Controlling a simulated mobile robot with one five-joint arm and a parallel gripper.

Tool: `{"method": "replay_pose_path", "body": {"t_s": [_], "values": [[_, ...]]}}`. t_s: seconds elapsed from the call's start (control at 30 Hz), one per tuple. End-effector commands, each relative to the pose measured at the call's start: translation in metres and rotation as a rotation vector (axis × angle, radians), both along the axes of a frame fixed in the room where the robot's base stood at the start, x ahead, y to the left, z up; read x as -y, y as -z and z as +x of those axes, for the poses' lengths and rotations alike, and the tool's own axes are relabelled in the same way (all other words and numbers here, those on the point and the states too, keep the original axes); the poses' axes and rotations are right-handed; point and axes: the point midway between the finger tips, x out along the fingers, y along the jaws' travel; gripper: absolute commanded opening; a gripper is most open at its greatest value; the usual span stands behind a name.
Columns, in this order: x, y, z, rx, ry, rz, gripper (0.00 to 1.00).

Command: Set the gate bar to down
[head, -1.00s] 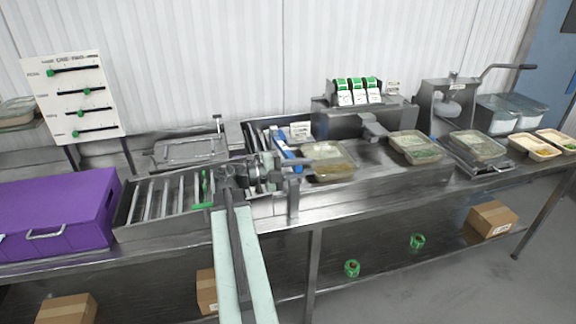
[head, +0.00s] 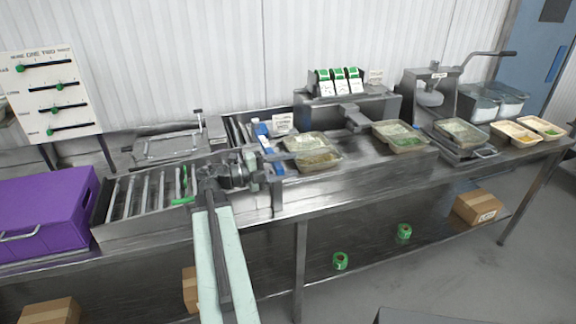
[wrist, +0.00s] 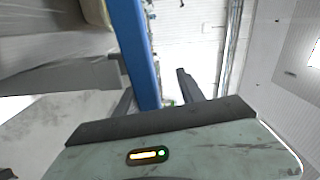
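The gate bar appears to be the blue bar (head: 264,140) at the right end of the roller conveyor in the head view. It slants from upper left to lower right, and its lower end is partly hidden behind my arm. In the wrist view the blue bar (wrist: 137,50) runs steeply from the top edge to between my gripper's two dark fingers. My gripper (wrist: 158,95) is open around it, with a gap to the right finger. Contact with the left finger cannot be told. In the head view my gripper's fingertips are hard to make out.
The roller conveyor (head: 150,193) and a purple box (head: 45,212) lie to the left. Food trays (head: 311,152) and a label machine (head: 345,105) stand to the right on the steel bench. A board with sliders (head: 48,92) hangs at the back left.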

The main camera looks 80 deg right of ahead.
Motion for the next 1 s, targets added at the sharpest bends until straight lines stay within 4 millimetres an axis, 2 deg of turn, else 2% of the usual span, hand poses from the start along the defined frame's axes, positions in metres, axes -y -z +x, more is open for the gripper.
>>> {"method": "replay_pose_path", "body": {"t_s": [0.17,0.5,0.6,1.0], "values": [[-0.001,0.000,0.003,0.000,-0.001,-0.001,0.45],[-0.032,0.000,0.055,-0.001,-0.003,0.000,0.45],[-0.038,0.000,0.064,-0.001,-0.002,0.000,0.45],[-0.040,0.000,0.067,0.000,0.001,0.000,0.45]]}}
